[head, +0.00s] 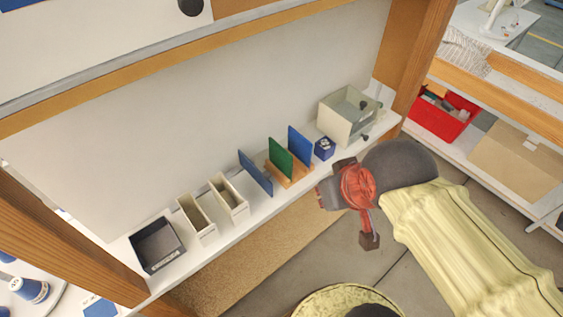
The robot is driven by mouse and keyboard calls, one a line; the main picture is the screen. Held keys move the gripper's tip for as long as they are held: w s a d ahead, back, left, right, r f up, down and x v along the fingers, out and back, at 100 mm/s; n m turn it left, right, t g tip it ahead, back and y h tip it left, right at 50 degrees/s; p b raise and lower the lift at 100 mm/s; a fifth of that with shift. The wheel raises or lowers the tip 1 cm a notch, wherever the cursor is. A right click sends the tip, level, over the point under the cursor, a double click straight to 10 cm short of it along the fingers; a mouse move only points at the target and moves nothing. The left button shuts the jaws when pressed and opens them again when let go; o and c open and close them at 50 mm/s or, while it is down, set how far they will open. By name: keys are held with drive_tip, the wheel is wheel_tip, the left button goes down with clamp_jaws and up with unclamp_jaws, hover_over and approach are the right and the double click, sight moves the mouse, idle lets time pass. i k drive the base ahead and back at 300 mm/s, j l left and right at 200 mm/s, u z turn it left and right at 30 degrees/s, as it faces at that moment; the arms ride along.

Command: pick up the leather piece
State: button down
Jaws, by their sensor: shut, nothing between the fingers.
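No piece can be surely told as the leather piece. Thin upright panels stand on the white shelf: a blue panel (255,172) at the left, a green panel (281,158) in the middle and another blue panel (299,146) at the right. The green panel and the right blue panel stand at a small wooden holder (292,177). My gripper (369,240) hangs in front of the shelf, to the right of and below the panels, apart from them. It is shut and empty, with its dark tip pointing down.
The white shelf (218,230) also holds a dark open box (157,247), two narrow cream bins (196,219), a small blue block (324,148) and a translucent drawer box (349,114). A wooden post (414,55) bounds the right. A red bin (442,118) sits beyond it.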

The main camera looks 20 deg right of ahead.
sight(280, 158)
drive_tip(key=k+u, duration=0.2)
drive_tip(key=u, duration=0.2)
drive_tip(key=k+u, duration=0.35)
drive_tip(key=i+j, duration=0.05)
drive_tip(key=i, duration=0.1)
